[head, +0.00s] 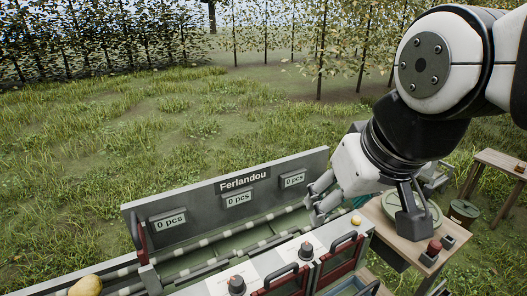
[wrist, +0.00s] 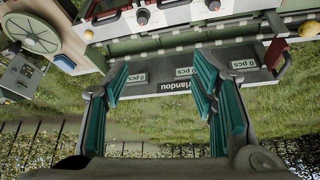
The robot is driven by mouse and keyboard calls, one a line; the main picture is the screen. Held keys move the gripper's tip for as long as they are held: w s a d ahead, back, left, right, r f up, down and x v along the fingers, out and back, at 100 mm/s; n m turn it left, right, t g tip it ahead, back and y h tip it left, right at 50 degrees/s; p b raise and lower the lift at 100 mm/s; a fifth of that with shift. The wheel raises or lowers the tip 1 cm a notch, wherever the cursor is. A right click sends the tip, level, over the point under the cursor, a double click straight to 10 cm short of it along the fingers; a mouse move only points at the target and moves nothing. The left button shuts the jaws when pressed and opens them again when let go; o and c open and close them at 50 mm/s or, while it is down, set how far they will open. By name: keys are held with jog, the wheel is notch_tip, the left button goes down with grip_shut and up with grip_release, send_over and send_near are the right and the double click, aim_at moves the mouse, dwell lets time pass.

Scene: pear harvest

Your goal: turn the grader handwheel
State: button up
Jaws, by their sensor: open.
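My gripper (head: 319,197) is open and empty above the right end of the grey grader (head: 205,192). In the wrist view its teal-padded fingers (wrist: 160,74) stand wide apart, with the grader's back panel (wrist: 156,84) beyond them. A pale green round disc (head: 432,212) lies on the wooden table to the right, partly hidden by a grey part. A round disc (wrist: 22,42) with a darker middle also shows in the wrist view, left of the fingers and apart from them. I cannot tell whether this disc is the handwheel; no other wheel shows clearly.
The grader's front has dark knobs (head: 237,285) and red-framed doors (head: 340,262). A yellow round thing (head: 357,220) is at its right corner; a pear (head: 86,286) lies at lower left. A red button (head: 434,247) is on the wooden table. Grass lies beyond the grader.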

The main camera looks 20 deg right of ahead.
jog(key=w+d+f+m+g+h, duration=0.1)
jog(key=w+d+f+m+h, duration=0.15)
jog(key=w+d, duration=1.6)
jog(key=d+f+m, duration=0.1)
jog(key=d+f, duration=0.5)
jog(key=d, duration=0.4)
jog(key=d+f+m, duration=0.1)
jog(key=d+f, duration=0.4)
jog(key=d, duration=0.4)
jog(key=d+f+m, duration=0.2)
jog(key=d+f, duration=0.4)
jog(key=d, duration=0.4)
jog(key=shift+n+g, duration=0.25)
jog(key=shift+g, duration=0.05)
jog(key=x, duration=1.3)
jog(key=shift+w+a, duration=0.15)
jog(key=shift+a, duration=0.15)
grip_shut()
